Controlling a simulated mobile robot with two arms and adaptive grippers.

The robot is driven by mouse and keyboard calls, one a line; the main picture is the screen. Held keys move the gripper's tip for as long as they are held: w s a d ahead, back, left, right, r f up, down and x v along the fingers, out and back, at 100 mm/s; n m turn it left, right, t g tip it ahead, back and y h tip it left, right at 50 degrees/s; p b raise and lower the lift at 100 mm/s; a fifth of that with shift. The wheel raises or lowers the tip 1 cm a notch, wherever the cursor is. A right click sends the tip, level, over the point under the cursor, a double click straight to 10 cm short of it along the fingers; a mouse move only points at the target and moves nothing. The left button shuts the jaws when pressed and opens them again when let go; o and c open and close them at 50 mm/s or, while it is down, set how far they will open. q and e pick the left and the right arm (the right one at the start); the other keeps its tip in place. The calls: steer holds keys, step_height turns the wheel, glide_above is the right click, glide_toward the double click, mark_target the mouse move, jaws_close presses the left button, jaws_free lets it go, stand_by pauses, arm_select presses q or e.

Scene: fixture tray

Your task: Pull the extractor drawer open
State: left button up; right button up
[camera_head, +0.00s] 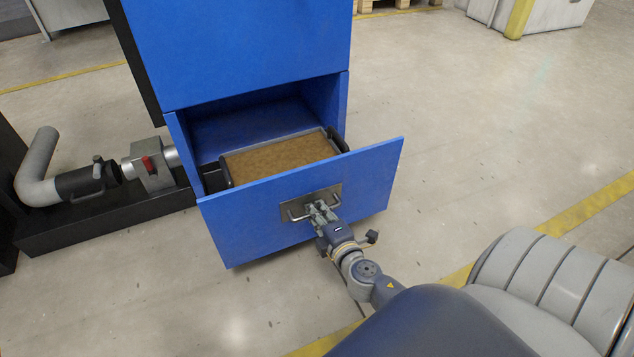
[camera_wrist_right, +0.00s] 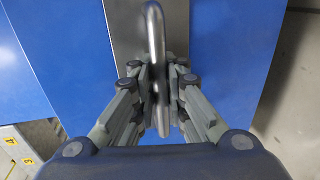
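The blue extractor drawer (camera_head: 365,180) is pulled partway out of the blue cabinet (camera_head: 240,45) in the head view. A brown-filled tray (camera_head: 275,160) shows inside it. A metal plate with a bar handle (camera_head: 293,212) is on the drawer front. My right gripper (camera_head: 320,208) is at this handle. In the right wrist view the bar handle (camera_wrist_right: 155,35) runs between the two fingers of my right gripper (camera_wrist_right: 161,95), which are closed in around it. My left gripper is not in view.
A black base with grey pipes and a valve with a red part (camera_head: 150,170) stands left of the drawer. The floor in front and to the right is clear, with yellow lines (camera_head: 590,205). A pallet (camera_head: 395,4) is at the back.

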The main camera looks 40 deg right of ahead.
stand_by(0.3)
steer(key=v, duration=1.2)
steer(key=shift+r, duration=0.1)
